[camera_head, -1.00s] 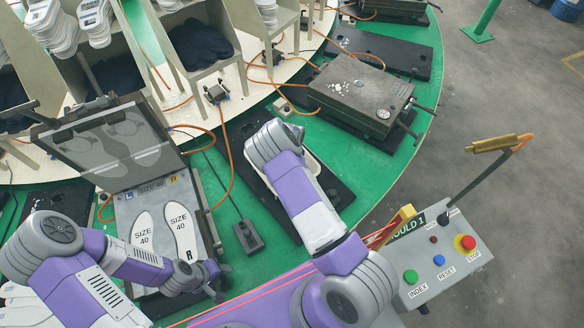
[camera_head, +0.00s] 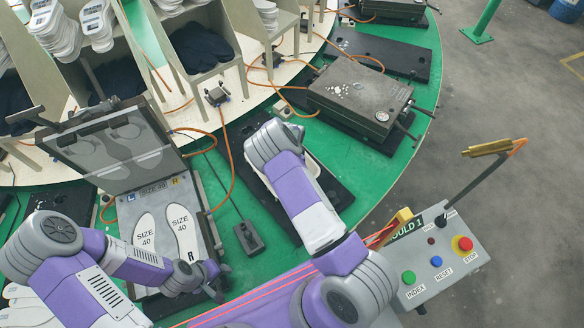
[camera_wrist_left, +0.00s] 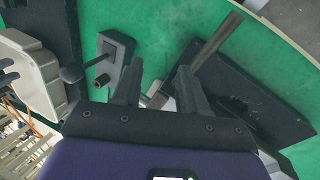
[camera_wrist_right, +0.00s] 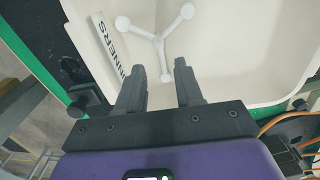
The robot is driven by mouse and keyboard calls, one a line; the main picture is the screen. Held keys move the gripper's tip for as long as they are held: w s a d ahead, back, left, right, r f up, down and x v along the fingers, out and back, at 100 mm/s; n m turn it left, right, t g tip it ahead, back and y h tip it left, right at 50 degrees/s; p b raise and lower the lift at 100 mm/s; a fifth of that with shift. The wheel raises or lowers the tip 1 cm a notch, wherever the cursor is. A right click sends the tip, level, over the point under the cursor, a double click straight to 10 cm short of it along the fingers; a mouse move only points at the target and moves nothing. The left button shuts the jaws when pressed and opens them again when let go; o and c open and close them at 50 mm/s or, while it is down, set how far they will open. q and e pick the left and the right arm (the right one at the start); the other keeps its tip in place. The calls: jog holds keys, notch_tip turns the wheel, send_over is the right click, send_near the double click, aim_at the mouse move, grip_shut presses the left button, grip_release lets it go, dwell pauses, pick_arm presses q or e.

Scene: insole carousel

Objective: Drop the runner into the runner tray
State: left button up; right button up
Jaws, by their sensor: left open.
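The runner (camera_wrist_right: 160,42) is a white three-armed piece with round ends. In the right wrist view it lies inside the white runner tray (camera_wrist_right: 226,88), near the wall lettered "RUNNERS". My right gripper (camera_wrist_right: 156,70) is over the tray with its fingers apart. One runner end shows between the fingertips, clear of both fingers. In the head view my right arm hides that gripper and the runner. My left gripper (camera_head: 218,284) is at the front right corner of the open mould (camera_head: 205,215). In the left wrist view (camera_wrist_left: 160,72) its fingers are apart with nothing gripped.
Two insoles marked SIZE 40 (camera_head: 183,232) lie in the open mould. A closed mould (camera_head: 360,98) stands on the green carousel (camera_head: 385,175). The control box (camera_head: 440,262) with buttons is at the right. Orange hoses run across the carousel.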

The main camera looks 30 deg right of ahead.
notch_tip(320, 180, up, 11)
jog(key=p, duration=0.5)
jog(key=s+a+f+n+g, duration=0.1)
jog(key=s+a+f+n, duration=0.2)
jog(key=s, duration=0.5)
jog(key=s+a+f+n, duration=0.1)
jog(key=s+f+n, duration=0.1)
jog(key=s+f, duration=0.45)
jog(key=s+a+r+n+y, duration=0.1)
jog(key=s+a+r+n, duration=0.1)
jog(key=a, duration=0.3)
jog(key=s+a+r+n+t+y, duration=0.1)
jog(key=s+a+r+n, duration=0.1)
jog(key=s+a+n, duration=0.2)
jog(key=s+a+r+n+y, duration=0.2)
jog(key=s+a, duration=0.2)
jog(key=a, duration=0.1)
jog(key=shift+s+a+r+n+t, duration=0.15)
jog(key=shift+a+r+n+t, duration=0.15)
jog(key=shift+a+n, duration=0.1)
